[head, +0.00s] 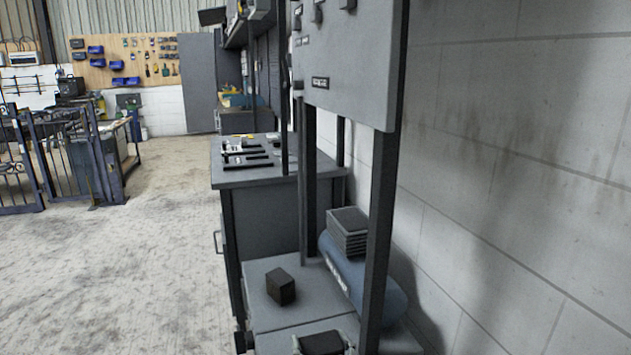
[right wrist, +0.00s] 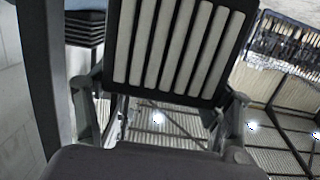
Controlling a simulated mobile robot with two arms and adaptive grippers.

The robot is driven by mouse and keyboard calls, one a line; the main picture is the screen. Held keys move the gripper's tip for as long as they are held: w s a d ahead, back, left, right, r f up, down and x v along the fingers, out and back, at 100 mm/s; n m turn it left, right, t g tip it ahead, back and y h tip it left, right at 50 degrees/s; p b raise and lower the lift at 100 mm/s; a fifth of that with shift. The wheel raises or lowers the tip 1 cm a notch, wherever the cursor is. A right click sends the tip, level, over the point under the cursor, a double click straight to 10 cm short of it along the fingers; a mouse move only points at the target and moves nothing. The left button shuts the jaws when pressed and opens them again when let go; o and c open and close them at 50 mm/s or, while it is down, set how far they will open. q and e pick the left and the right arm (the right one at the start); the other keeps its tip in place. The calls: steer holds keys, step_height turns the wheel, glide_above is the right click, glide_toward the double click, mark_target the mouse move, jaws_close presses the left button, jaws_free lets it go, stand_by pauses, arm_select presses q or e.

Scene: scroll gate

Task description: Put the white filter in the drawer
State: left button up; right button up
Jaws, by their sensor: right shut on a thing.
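My right gripper shows in the right wrist view (right wrist: 160,102), its two fingers on either side of a white-slatted filter (right wrist: 170,45) with a black frame. It is shut on the filter, which is held up in front of the palm. In the head view only a dark, blocky part shows at the bottom edge, and I cannot tell how much of it is gripper or filter. A grey cabinet (head: 270,215) with a handle on its left side stands behind; no open drawer is clearly visible. My left gripper is not in view.
A dark block (head: 281,286) sits on the grey low unit (head: 262,318). A stack of dark slabs (head: 348,232) rests on a blue cylinder (head: 385,290) behind an upright post (head: 382,200). A grey panel (head: 350,75) hangs above. Open floor (head: 120,270) lies to the left.

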steer(key=shift+s+d, duration=0.2)
steer(key=shift+d, duration=0.3)
steer(key=s+d+r+m+h, duration=0.2)
steer(key=s+d+r, duration=0.1)
steer(key=s+d, duration=0.45)
steer(key=s+d+r+m+h, duration=0.1)
steer(key=s+d+r+h, duration=0.25)
steer(key=s+d, duration=0.45)
arm_select(q)
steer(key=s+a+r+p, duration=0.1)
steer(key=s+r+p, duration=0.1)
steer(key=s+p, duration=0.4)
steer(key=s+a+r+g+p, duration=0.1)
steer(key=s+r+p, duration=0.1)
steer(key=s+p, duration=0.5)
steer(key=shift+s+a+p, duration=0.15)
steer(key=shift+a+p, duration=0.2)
steer(key=shift+p, duration=0.35)
arm_select(e)
steer(key=s+d+r, duration=0.1)
steer(key=s+r, duration=0.6)
steer(key=r, duration=0.5)
steer(key=shift+d+t+y, duration=0.15)
steer(key=shift+t+y, duration=0.2)
steer(key=shift+t, duration=0.05)
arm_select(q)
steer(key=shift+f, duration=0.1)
arm_select(e)
steer(key=shift+f, duration=0.1)
